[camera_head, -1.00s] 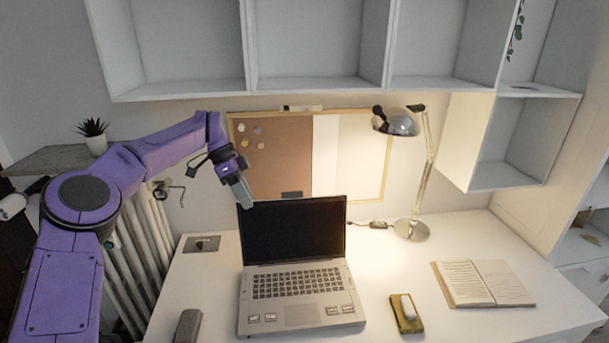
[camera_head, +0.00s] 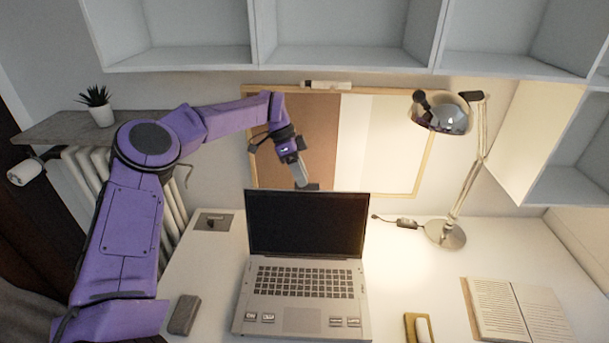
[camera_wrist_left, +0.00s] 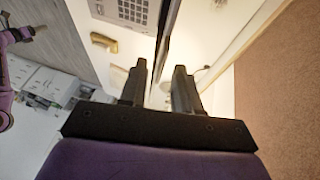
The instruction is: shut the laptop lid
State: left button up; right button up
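The laptop (camera_head: 303,290) stands open on the white desk, its keyboard facing me and its dark lid (camera_head: 306,222) leaning slightly back from upright. My left gripper (camera_head: 301,178) is just above and behind the lid's top edge, fingers pointing down. In the left wrist view, the fingers of my left gripper (camera_wrist_left: 160,82) are apart and nothing is clamped. The thin lid edge (camera_wrist_left: 168,35) runs down toward the gap between them; I cannot tell whether they touch it. A purple part of mine with a grey tip shows small at the left edge there, possibly the right gripper.
A desk lamp (camera_head: 445,233) stands right of the laptop. An open book (camera_head: 515,308) and a yellow-brown object (camera_head: 411,326) with a white item lie at the right. A grey block (camera_head: 184,314) lies left. A corkboard and whiteboard (camera_head: 375,145) hang behind, under white shelves (camera_head: 345,55).

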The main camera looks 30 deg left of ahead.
pick_arm(q)
jog(key=shift+x, duration=1)
jog(key=shift+c, duration=0.6)
grip_shut()
jog(key=shift+w, duration=0.1)
